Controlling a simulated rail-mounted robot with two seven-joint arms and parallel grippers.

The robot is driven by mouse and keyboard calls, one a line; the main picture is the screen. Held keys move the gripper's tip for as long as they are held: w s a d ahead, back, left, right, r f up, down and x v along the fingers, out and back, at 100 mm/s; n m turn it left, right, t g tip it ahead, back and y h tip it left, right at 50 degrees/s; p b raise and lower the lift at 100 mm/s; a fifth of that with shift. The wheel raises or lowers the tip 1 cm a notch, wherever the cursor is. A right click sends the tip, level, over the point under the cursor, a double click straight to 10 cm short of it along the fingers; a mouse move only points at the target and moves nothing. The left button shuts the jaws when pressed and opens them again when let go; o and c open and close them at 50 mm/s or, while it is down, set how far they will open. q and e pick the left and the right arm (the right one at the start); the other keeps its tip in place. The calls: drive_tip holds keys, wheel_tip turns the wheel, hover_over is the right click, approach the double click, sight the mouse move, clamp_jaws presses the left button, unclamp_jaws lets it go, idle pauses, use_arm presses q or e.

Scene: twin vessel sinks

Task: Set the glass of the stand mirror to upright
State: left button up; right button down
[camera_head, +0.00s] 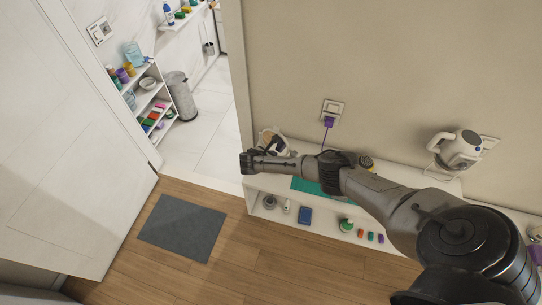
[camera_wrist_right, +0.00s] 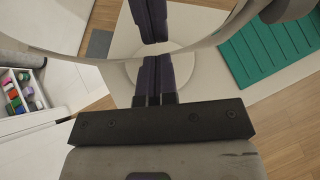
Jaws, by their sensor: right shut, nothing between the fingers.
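The stand mirror (camera_head: 271,137) is at the left end of the white shelf, against the wall, partly hidden behind my right arm. In the right wrist view its round glass (camera_wrist_right: 200,20) fills the top, with a pale rim curving below. The glass reflects my fingers, and a pale round base (camera_wrist_right: 181,65) shows under it. The glass looks tilted; its exact angle is hard to tell. My right gripper (camera_wrist_right: 151,62) is shut and empty, its fingertips close to the glass's lower rim; contact is unclear. It also shows in the head view (camera_head: 247,162). My left gripper is out of view.
A green ribbed mat (camera_head: 306,185) lies on the shelf (camera_head: 258,184) beside the mirror. A purple plug (camera_head: 329,121) with a cord sits in the wall socket. A white kettle-like appliance (camera_head: 465,142) is farther right. The floor around the grey mat (camera_head: 183,227) is clear.

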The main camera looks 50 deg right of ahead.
drive_tip(key=shift+a+r+p, duration=0.2)
drive_tip(key=shift+a+p, duration=0.3)
drive_tip(key=a+f+p+v, duration=0.1)
drive_tip(key=f+v, duration=0.1)
drive_tip(key=v, duration=1)
drive_tip(key=shift+a, duration=0.4)
